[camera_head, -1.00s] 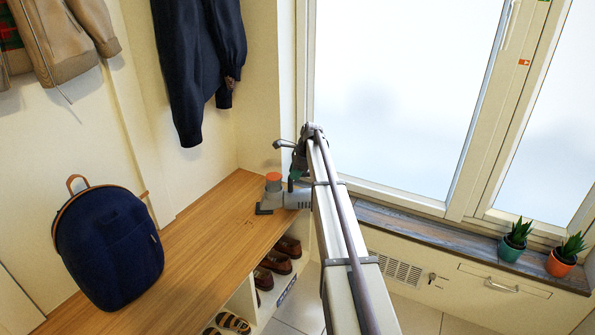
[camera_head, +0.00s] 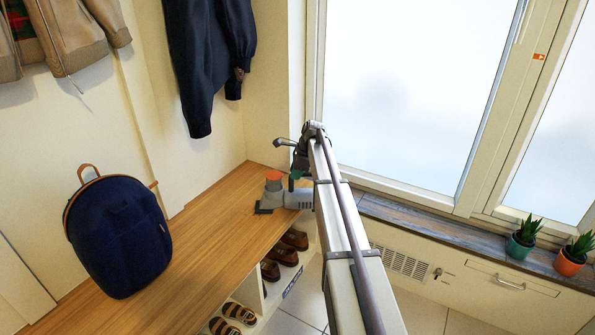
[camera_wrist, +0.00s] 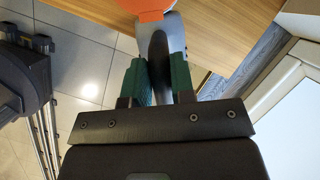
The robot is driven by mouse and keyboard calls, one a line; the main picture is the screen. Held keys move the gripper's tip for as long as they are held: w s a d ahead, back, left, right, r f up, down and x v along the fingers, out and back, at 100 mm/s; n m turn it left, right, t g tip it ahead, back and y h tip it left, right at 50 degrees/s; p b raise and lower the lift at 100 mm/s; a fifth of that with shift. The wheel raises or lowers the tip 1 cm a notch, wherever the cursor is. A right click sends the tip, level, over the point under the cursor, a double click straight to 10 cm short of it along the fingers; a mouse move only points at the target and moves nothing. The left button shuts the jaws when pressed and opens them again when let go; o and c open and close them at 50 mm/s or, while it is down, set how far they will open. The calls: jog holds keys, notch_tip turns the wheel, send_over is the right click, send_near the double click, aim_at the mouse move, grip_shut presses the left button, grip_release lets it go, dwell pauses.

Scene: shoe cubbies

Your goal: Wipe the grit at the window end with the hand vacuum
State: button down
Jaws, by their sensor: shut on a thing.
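The hand vacuum (camera_head: 290,198), grey with an orange part, is at the window end of the wooden bench (camera_head: 195,240), its dark nozzle low at the bench top. I cannot tell whether the nozzle touches the wood. My gripper (camera_head: 294,176) is at the vacuum, mostly hidden behind my arm. I cannot make out any grit on the bench.
A navy backpack (camera_head: 118,235) stands on the bench at left. A dark jacket (camera_head: 208,60) hangs above. Shoes (camera_head: 284,255) sit in cubbies below. Two potted plants (camera_head: 523,237) stand on the windowsill (camera_head: 430,229) at right. Bench between backpack and vacuum is clear.

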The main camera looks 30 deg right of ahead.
jog(key=shift+s+a, duration=0.2)
jog(key=shift+a, duration=0.7)
jog(key=shift+s+a, duration=0.15)
jog(key=shift+a, duration=0.75)
jog(key=w+d, duration=0.6)
jog(key=d, duration=0.3)
dwell(1.1)
jog(key=shift+s+f, duration=0.1)
jog(key=shift+f, duration=0.05)
